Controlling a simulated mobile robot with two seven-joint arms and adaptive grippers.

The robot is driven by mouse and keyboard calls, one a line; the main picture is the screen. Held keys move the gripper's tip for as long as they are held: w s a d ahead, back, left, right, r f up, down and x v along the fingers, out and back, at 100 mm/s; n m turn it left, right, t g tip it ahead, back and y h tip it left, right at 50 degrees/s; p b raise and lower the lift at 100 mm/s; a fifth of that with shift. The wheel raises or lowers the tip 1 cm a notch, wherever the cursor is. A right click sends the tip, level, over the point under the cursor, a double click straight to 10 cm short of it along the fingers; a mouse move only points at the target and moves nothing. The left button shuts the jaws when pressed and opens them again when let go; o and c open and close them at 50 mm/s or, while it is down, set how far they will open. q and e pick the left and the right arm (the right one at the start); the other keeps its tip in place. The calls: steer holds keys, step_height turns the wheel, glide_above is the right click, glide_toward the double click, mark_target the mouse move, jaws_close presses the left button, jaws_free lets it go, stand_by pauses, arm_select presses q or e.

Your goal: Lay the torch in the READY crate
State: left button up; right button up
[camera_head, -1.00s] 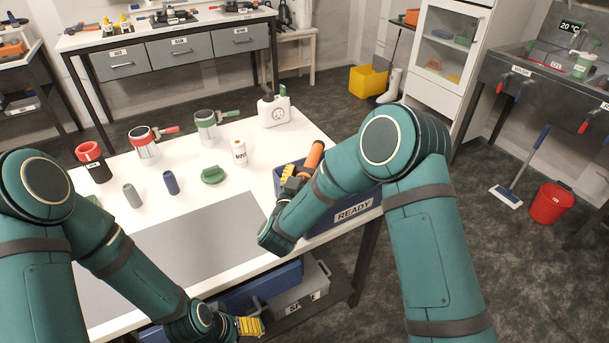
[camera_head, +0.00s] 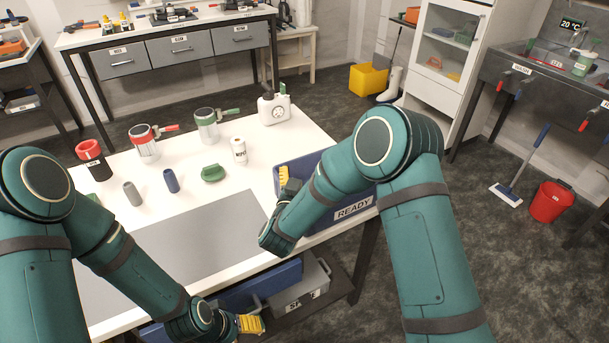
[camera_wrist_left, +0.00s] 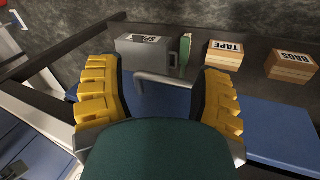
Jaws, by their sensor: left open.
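The blue READY crate (camera_head: 322,224) stands at the right end of the white table, its label facing front. My right arm reaches across it. My right gripper (camera_head: 284,176) points into the crate's left part, with a yellow finger pad showing. The forearm hides the rest, so its opening is unclear. No torch is visible now; the crate's inside is largely hidden behind the arm. My left gripper (camera_head: 250,324) is low at the table's front edge. In the left wrist view (camera_wrist_left: 158,85) its yellow fingers are wide apart with nothing gripped.
A grey mat (camera_head: 200,235) lies bare in front. A grey box (camera_wrist_left: 142,58) sits on the shelf below.

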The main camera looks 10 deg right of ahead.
steer(key=shift+r, duration=0.15)
steer(key=p+v, duration=0.1)
steer(key=v, duration=1.1)
steer(key=shift+r, duration=0.45)
